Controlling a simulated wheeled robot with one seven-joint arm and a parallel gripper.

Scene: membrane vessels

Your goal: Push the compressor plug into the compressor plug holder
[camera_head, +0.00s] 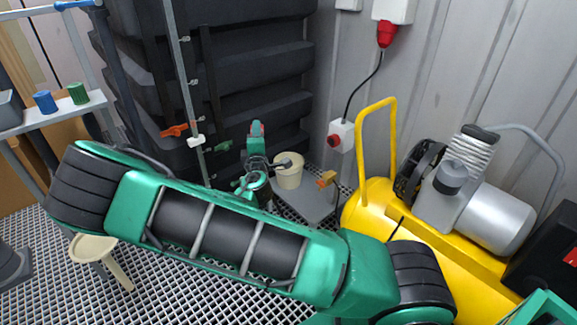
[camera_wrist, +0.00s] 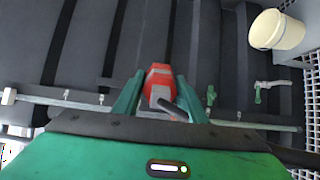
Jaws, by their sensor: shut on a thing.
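My gripper (camera_head: 256,133) is in front of the black vessels, seen far off and small in the head view. In the wrist view my gripper (camera_wrist: 161,98) is shut on a red plug-like piece with a pale grey end and a dark stub, which I take for the compressor plug (camera_wrist: 158,77). The plug's far end is hidden.
A red connector (camera_head: 387,33) hangs from an upper white box, with a black cable running down. A yellow compressor (camera_head: 378,200) stands at right. A cream bucket (camera_head: 289,178) stands right of my gripper. A metal rail (camera_wrist: 65,100) with small valves crosses before the black vessels (camera_wrist: 70,40).

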